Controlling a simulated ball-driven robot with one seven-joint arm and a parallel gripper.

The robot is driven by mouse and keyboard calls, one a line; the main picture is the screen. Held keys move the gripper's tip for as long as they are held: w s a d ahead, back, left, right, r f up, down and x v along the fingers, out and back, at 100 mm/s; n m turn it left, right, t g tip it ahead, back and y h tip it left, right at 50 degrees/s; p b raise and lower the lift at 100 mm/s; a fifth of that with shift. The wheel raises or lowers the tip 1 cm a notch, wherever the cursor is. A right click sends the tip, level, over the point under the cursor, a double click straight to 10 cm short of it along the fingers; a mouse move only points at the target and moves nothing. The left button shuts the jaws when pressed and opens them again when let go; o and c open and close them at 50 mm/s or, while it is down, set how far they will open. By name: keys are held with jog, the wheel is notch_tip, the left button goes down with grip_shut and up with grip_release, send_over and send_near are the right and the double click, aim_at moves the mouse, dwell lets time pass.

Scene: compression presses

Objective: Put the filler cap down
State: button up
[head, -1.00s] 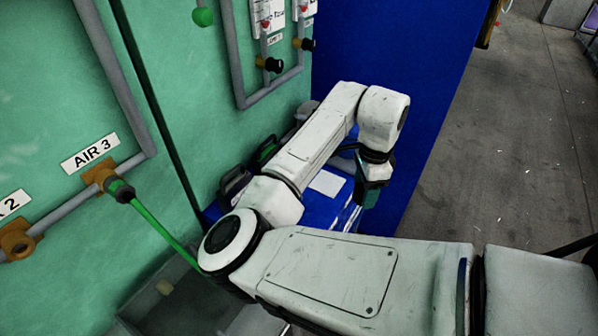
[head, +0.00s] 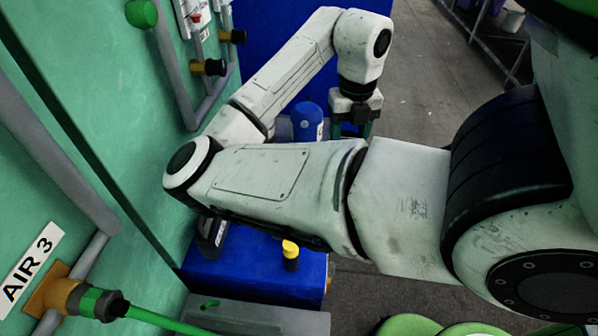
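My gripper (head: 352,128) points down beyond my forearm, near the middle of the head view. Two dark green finger parts show with a gap between them, but their tips are hidden behind my arm. I cannot see whether anything is between them. I cannot pick out the filler cap for certain. A small black piece with a yellow top (head: 290,254) stands upright on the blue bench top (head: 240,265), in front of my arm and apart from my gripper.
A blue cylinder (head: 307,122) stands just left of my gripper. A green panel (head: 95,150) with grey pipes and valves lines the left side. A green hose (head: 165,322) crosses low at the left. Grey floor (head: 425,75) is open beyond my gripper.

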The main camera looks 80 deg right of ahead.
jog(key=w+f, duration=0.2)
jog(key=w+a+f, duration=0.1)
jog(key=w+f, duration=0.1)
jog(key=w, duration=0.1)
jog(key=w+f, duration=0.2)
jog(key=w, duration=0.1)
jog(key=shift+w+a+f+p, duration=0.1)
jog(key=shift+a+f+p, duration=0.15)
jog(key=shift+p, duration=0.05)
jog(key=shift+w+f, duration=0.25)
jog(key=shift+f, duration=0.1)
jog(key=shift+w+a+f, duration=0.1)
jog(key=shift+w+f, duration=0.05)
jog(key=shift+f, duration=0.8)
jog(key=shift+w+f, duration=0.15)
jog(key=shift+f, duration=0.8)
jog(key=shift+f, duration=0.2)
jog(key=o, duration=1.2)
jog(key=shift+c, duration=0.2)
jog(key=shift+r, duration=0.1)
